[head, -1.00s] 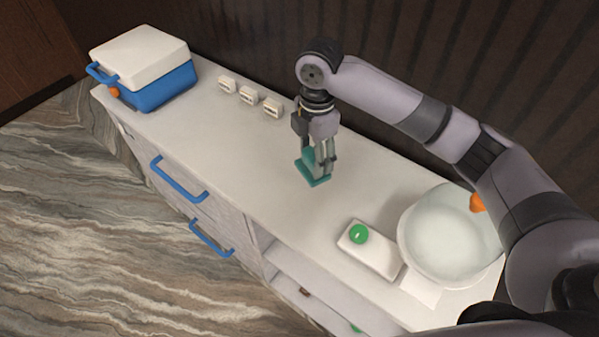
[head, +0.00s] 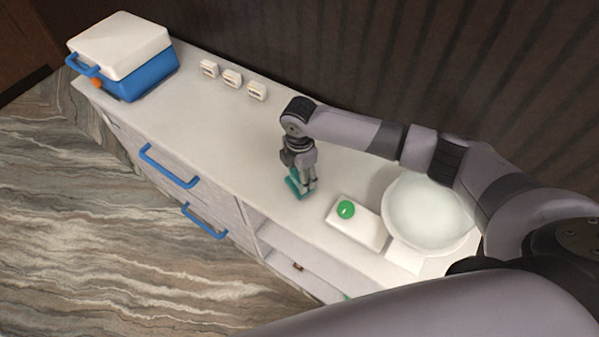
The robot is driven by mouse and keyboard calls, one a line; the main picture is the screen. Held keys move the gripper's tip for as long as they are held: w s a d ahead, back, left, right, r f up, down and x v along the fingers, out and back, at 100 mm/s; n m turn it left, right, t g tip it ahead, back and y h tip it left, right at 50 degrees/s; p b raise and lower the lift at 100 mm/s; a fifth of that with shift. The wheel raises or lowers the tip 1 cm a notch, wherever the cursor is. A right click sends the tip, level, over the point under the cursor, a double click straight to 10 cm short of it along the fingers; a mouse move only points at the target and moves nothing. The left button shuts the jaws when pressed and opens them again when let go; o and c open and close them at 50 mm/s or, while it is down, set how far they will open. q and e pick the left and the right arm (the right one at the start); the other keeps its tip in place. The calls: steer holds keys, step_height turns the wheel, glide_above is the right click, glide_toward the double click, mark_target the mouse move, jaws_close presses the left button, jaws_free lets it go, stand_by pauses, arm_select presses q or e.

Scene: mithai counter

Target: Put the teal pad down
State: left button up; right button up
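The teal pad (head: 293,187) is at the middle of the white counter, to the left of the white box with a green round top piece. My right gripper (head: 306,187) points down over the pad, with its fingers around the pad's upright part and shut on it. The fingers hide part of the pad. The pad's underside is at or just above the counter top; I cannot tell whether it touches. My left gripper is not in view.
A white bowl (head: 430,215) and the white box (head: 365,232) with its green piece (head: 346,209) stand to the right. Several small white blocks (head: 232,78) line the back left. A blue and white cooler (head: 150,78) is at the far left. Clear counter lies between.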

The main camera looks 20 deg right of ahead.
steer(key=o, duration=1.1)
steer(key=shift+r, duration=0.1)
steer(key=shift+r, duration=0.25)
step_height(320, 180, up, 11)
steer(key=b, duration=0.3)
steer(key=shift+r, duration=0.15)
